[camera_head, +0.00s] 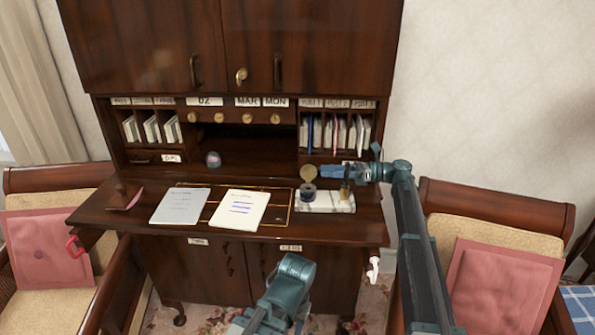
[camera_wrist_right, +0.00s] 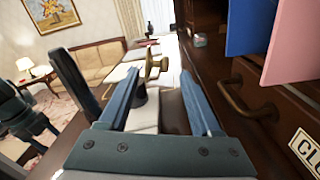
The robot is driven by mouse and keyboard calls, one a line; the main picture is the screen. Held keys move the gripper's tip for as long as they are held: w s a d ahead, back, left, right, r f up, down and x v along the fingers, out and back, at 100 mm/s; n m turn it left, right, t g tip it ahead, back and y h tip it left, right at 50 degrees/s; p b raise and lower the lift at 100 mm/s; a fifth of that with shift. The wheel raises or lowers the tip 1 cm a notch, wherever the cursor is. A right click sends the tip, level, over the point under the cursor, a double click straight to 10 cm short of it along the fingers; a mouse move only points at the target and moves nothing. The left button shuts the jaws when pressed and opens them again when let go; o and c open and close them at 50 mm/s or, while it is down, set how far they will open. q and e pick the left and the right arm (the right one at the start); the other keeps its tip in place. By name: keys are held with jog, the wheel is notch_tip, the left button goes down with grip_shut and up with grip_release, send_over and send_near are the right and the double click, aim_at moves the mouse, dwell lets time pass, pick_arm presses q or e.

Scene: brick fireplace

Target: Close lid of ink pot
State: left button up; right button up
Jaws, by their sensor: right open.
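The ink pot (camera_head: 308,193) is a small dark round pot on a white marble stand (camera_head: 325,205) at the right of the desk. Its brass lid (camera_head: 309,173) stands raised, tilted up above the pot. My right gripper (camera_head: 324,172) reaches in from the right, just beside the lid and above the stand. In the right wrist view my gripper (camera_wrist_right: 160,78) is open, and the brass lid (camera_wrist_right: 156,66) shows beyond and between its fingertips; no grip on it is visible.
A brass-coloured container (camera_head: 345,190) stands on the marble stand beside the pot. Paper sheets (camera_head: 240,208) lie left of the stand. The pigeonholes (camera_head: 335,130) with envelopes are close behind my right gripper. Chairs (camera_head: 500,240) flank the desk.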

aim_at(309, 171)
jog(key=a, duration=1)
jog(key=shift+s, duration=0.15)
jog(key=shift+c, duration=0.3)
grip_shut()
